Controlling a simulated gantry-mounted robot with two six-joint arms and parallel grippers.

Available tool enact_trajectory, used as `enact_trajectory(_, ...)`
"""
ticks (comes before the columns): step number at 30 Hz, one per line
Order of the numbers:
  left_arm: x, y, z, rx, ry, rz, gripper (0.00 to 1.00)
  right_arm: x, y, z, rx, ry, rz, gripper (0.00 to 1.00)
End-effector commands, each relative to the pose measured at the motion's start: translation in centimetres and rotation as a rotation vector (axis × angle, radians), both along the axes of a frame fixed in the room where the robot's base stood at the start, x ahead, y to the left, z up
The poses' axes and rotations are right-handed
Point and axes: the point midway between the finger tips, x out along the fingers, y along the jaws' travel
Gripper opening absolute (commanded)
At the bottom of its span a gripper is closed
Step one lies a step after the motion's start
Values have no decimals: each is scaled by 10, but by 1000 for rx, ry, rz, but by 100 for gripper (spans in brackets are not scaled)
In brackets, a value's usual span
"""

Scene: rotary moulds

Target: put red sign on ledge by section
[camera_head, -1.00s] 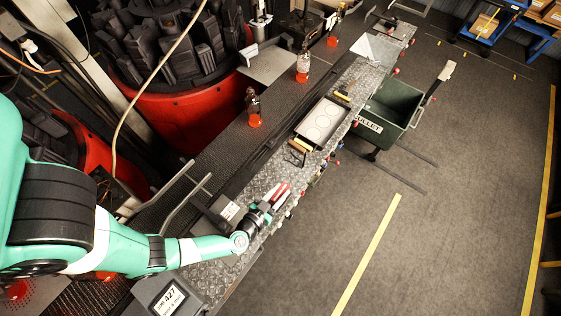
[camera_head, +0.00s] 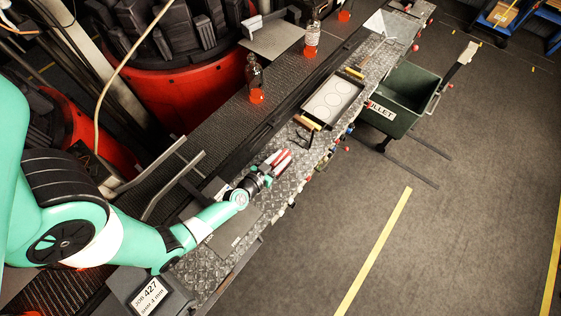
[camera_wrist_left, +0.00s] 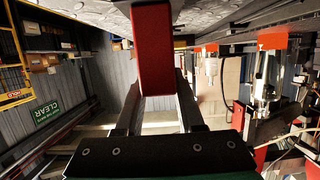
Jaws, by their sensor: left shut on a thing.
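My left gripper (camera_head: 266,170) is shut on the red sign (camera_head: 281,158), which shows as a red and pale piece between the fingers. It is over the diamond-plate ledge (camera_head: 214,279); I cannot tell whether the sign touches the plate. The sign's front is not readable. My right gripper is not in view.
A grey box with a "JOB 427" label (camera_head: 149,297) stands at the ledge's near end. Beyond the gripper are a black clamp-like frame (camera_head: 303,137), a tray with circles (camera_head: 333,98) and red-based bottles (camera_head: 256,80). A green bin (camera_head: 407,103) stands at right beside open floor.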

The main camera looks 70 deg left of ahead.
Motion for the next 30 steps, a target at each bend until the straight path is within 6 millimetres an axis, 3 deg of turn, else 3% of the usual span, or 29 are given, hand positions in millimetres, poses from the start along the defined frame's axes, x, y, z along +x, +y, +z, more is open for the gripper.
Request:
enact_trajectory(1, 0, 0, -12, 1, -1, 0, 0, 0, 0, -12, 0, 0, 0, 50)
enact_trajectory(10, 0, 0, -10, 0, 0, 0, 0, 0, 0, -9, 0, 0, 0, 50)
enact_trajectory(11, 0, 0, -10, -1, 1, 0, 41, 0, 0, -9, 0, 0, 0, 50)
enact_trajectory(15, 0, 0, -9, 0, 0, 0, 66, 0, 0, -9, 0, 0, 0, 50)
enact_trajectory(25, -1, -1, -7, 0, 0, 0, 67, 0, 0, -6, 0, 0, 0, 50)
enact_trajectory(30, -20, -13, 1, 0, 4, -1, 67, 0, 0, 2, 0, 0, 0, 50)
